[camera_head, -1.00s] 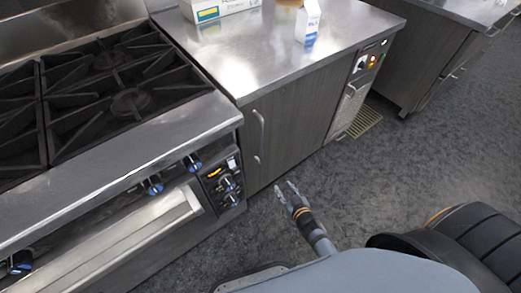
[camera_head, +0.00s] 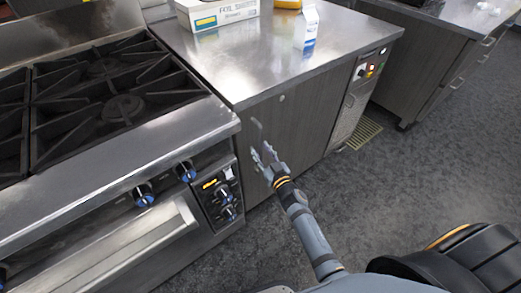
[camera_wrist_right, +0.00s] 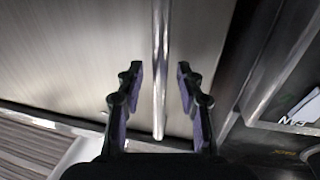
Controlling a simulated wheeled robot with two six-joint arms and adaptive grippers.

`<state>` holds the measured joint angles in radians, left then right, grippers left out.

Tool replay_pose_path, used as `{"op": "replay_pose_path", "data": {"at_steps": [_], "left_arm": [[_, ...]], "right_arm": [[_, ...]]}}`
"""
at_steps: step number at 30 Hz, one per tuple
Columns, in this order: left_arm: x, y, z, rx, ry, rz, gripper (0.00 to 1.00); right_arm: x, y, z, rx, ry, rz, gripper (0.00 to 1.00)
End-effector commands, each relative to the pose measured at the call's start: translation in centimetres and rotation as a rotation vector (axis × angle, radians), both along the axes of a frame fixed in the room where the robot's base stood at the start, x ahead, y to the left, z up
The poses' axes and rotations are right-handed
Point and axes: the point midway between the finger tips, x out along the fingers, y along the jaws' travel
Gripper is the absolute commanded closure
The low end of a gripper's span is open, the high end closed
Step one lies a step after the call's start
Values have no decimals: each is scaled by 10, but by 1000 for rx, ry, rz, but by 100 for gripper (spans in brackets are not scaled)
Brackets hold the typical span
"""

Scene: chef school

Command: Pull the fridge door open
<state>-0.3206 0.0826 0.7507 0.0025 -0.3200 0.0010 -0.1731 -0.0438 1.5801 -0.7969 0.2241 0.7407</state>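The fridge door (camera_head: 309,122) is a dark wood-grain panel under the steel counter, right of the stove, and looks shut. Its slim vertical metal handle (camera_wrist_right: 160,62) runs down the middle of the right wrist view. My right gripper (camera_head: 264,154) is in front of the door's left part, by the handle, largely covering it in the head view. In the wrist view its two fingers (camera_wrist_right: 159,88) are open, one on each side of the handle with gaps; I cannot tell how deep the handle sits between them. My left gripper is not in view.
The stove (camera_head: 115,105) with blue-ringed knobs stands close on the left. A foil box (camera_head: 217,13) and a milk carton (camera_head: 309,30) stand on the steel counter (camera_head: 260,60). Another cabinet (camera_head: 420,65) is at right. The grey floor (camera_head: 390,180) is open before the door.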

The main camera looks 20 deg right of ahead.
Motion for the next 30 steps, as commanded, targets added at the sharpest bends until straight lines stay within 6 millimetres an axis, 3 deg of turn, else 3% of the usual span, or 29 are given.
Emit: {"op": "replay_pose_path", "data": {"at_steps": [11,19,30], "left_arm": [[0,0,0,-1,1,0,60],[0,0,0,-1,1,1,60],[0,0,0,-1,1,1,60]], "right_arm": [[9,1,0,0,1,0,63],[9,1,0,0,1,0,100],[8,1,0,0,1,0,100]]}}
